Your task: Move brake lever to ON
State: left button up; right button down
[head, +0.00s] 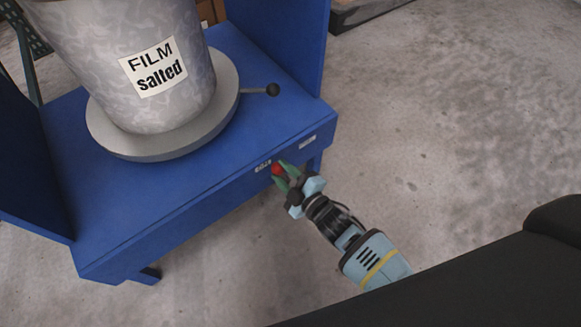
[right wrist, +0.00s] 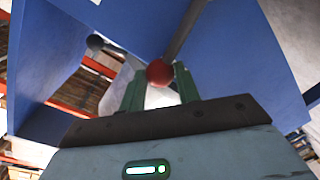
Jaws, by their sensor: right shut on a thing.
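The brake lever shows as a red ball knob (head: 277,169) at the front edge of the blue stand. In the right wrist view the red knob (right wrist: 160,72) sits between the green fingertips, and a grey rod (right wrist: 187,28) runs up and right from it. My right gripper (head: 284,175) is shut on this knob. Two small pale plates are on the stand's front face: a left plate (head: 263,166) just left of the knob and a right plate (head: 307,142) farther right. Their lettering is too small to read. My left gripper is not in view.
The blue stand (head: 215,185) carries a grey round plate (head: 110,143) with a marbled bin labelled "FILM salted" (head: 200,95). A rod with a black knob (head: 272,90) sticks out from the plate. Blue side panels rise at both ends. Grey floor at right is clear.

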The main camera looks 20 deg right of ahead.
jog(key=shift+s+a+f+n, duration=0.2)
jog(key=shift+a+n, duration=0.2)
jog(key=shift+n, duration=0.1)
jog(key=c, duration=1)
grip_release()
jog(key=shift+s, duration=0.1)
jog(key=p+v, duration=0.2)
jog(key=v, duration=0.5)
jog(key=shift+s+d, duration=0.1)
jog(key=shift+s, duration=0.2)
